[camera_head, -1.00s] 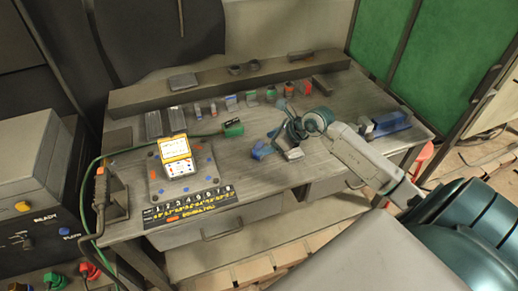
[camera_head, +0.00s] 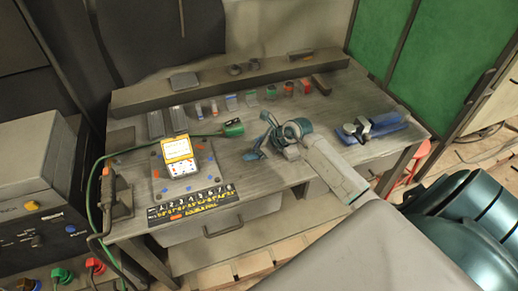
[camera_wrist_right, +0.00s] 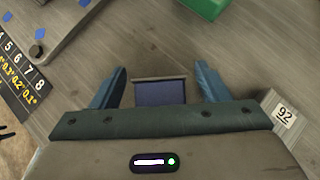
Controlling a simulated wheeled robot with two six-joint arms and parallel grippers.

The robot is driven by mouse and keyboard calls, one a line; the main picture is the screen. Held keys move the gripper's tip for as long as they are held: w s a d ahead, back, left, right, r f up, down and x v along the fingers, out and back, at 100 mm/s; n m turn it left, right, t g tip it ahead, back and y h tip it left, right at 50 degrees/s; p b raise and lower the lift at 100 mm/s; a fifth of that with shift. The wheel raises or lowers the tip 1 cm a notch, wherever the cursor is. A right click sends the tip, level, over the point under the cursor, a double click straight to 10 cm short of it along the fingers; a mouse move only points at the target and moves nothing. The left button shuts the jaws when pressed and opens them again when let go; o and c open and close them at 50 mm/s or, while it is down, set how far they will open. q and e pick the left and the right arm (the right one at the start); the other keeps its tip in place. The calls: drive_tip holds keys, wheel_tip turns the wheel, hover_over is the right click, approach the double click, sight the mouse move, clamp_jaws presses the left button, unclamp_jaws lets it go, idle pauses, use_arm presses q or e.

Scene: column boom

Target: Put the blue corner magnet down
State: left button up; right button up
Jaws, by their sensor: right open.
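A dark blue block (camera_wrist_right: 160,92) with a grey upper edge, which looks like the corner magnet, is between the spread fingers of my right gripper in the right wrist view. Gaps show on both sides of it. My right gripper (camera_head: 260,137) is open, low over the middle of the bench, to the right of the square plate; its open jaws show in the right wrist view (camera_wrist_right: 160,72). In the head view, the fingers and wrist hide the magnet or blend with it. I cannot tell whether it touches the bench top. My left gripper is not in view.
On the bench (camera_head: 240,178) stands a plate with a yellow-and-white box (camera_head: 179,155) and a black number strip (camera_head: 192,204). A green block (camera_head: 233,128) lies behind my gripper. Small coloured blocks line the back. A blue vise (camera_head: 387,124) stands right. A block marked 92 (camera_wrist_right: 283,112) is near my gripper.

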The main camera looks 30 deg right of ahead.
drive_tip(key=c, duration=1.3)
drive_tip(key=shift+r, duration=0.15)
